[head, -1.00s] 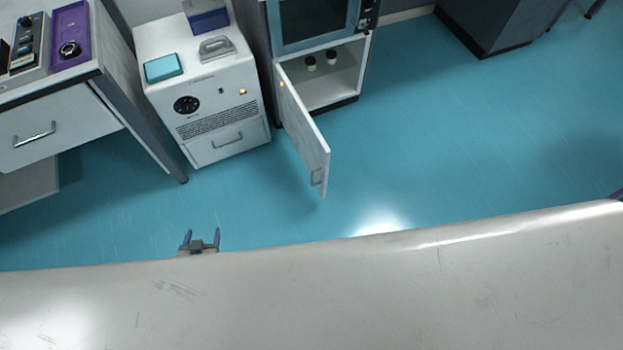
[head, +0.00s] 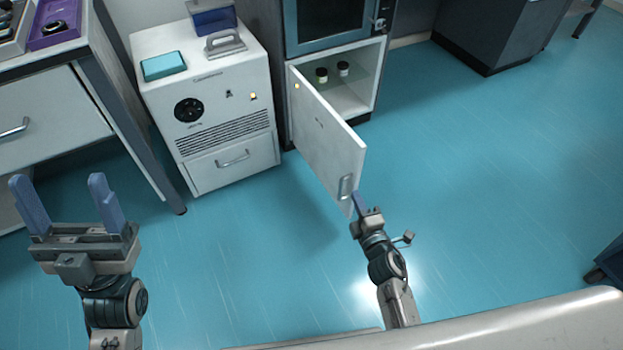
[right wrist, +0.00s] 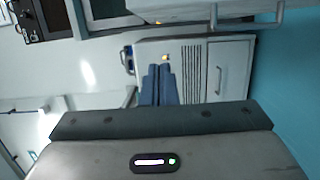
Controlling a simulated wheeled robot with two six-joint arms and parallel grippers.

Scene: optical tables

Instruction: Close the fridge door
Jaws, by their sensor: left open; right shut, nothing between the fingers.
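The white fridge door (head: 325,128) stands open, swung out toward me from the low cabinet under a blue-framed window. A grey handle (head: 346,187) sits near its free lower corner. Several small items are not visible, but two small jars (head: 332,73) show inside the open compartment (head: 350,98). My right gripper (head: 357,198) is shut and empty at the door's free edge, just beside the handle; I cannot tell whether it touches. Its blue fingers (right wrist: 159,84) are together in the right wrist view, with a pale panel and handle bar above. My left gripper (head: 60,182) is open and empty at lower left.
A white cabinet unit (head: 215,125) with a dial, vent and drawer stands left of the fridge. A drawer table (head: 45,105) is at far left. A dark cabinet (head: 490,38) stands at the back right. The blue floor right of the door is clear.

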